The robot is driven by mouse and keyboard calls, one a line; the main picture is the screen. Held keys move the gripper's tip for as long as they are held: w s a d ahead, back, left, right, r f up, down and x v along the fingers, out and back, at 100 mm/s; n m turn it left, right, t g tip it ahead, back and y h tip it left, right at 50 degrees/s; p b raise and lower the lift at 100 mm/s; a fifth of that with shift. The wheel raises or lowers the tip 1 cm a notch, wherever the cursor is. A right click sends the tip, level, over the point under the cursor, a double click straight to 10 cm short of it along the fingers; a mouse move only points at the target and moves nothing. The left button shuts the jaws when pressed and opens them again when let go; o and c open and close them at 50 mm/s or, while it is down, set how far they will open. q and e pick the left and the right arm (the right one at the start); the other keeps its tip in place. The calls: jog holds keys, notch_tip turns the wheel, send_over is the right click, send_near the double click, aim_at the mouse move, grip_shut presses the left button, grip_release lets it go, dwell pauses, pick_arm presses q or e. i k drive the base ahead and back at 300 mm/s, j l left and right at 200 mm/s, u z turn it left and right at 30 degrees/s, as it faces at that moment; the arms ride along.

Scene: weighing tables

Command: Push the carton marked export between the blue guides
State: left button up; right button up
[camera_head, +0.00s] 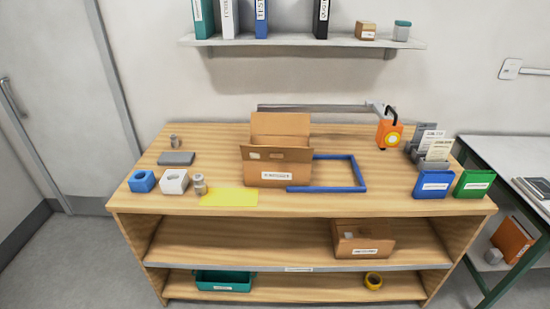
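A brown open-topped carton (285,166) stands upright on the table's wooden top, flaps raised, with a white label low on its front. The blue guides (340,189) form a low frame on the table top just right of the carton. The frame's left part is hidden behind or beside the carton; I cannot tell if they touch. A second brown carton (348,243) with a white label sits on the shelf below. Both labels are too small to read, so I cannot tell which is marked export. Neither gripper is in view.
A yellow sheet (229,197), a small jar (199,184), and white (174,181) and blue (142,181) blocks lie left of the carton. An orange device (389,134), a blue bin (433,185) and a green bin (473,183) stand right. The area inside the guides is clear.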

aim_at(257, 174)
jog(key=i+j+z, duration=0.1)
jog(key=z, duration=0.3)
jog(key=i+j+z, duration=0.1)
jog(key=z, duration=0.35)
jog(key=i+j+z, duration=0.1)
jog(key=j+z, duration=0.15)
jog(key=z, duration=0.15)
jog(key=i+j+z, duration=0.2)
jog(key=j, duration=0.3)
jog(key=j+z, duration=0.15)
jog(key=j, duration=0.35)
jog(key=i+j, duration=0.1)
jog(key=j, duration=0.7)
jog(key=z, duration=0.05)
